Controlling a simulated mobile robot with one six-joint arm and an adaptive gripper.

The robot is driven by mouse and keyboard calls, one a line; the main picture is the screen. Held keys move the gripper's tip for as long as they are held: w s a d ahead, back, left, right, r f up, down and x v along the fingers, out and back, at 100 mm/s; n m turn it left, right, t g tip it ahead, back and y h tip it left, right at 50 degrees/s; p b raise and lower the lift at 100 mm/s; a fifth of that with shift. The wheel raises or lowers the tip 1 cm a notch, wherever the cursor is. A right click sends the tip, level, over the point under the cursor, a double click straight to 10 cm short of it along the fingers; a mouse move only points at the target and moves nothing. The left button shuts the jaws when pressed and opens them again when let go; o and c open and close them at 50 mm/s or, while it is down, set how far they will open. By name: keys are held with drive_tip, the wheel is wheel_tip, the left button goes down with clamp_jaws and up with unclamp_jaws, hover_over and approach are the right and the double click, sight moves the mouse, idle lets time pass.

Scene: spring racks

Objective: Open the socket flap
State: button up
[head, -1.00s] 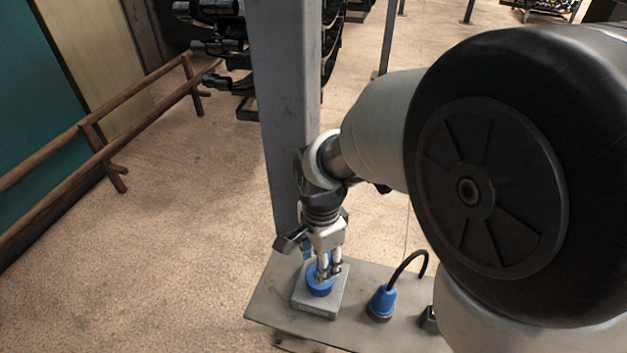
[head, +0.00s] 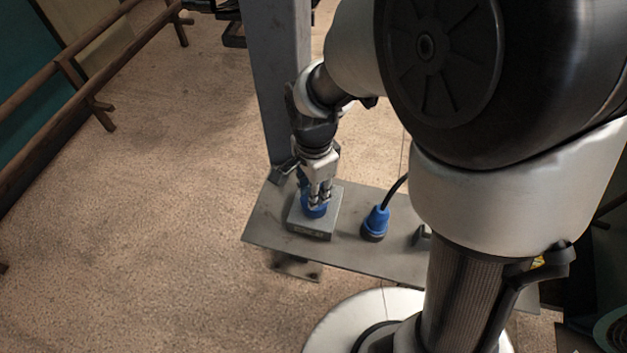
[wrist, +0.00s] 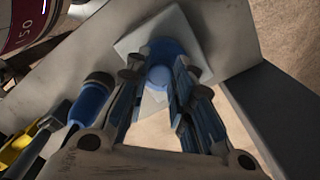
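The socket is a grey box (head: 312,228) with a round blue socket part (head: 313,208) on top, standing on the grey plate. My gripper (head: 319,199) points down over it, with its fingertips at the blue part. In the wrist view, my gripper (wrist: 156,78) has its two fingers apart, one on each side of the round blue flap (wrist: 160,77). The flap appears down on the socket. Whether either finger touches it cannot be told. The fingers hide part of the socket box (wrist: 190,30).
A blue plug (head: 375,222) with a black cable stands on the grey plate (head: 262,226), right of the socket. A grey post (head: 278,90) rises behind the socket. A brown rail (head: 75,85) runs along the left wall. The floor at left is clear.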

clamp_jaws()
drive_tip(key=shift+r+p, duration=0.1)
drive_tip(key=shift+p, duration=0.2)
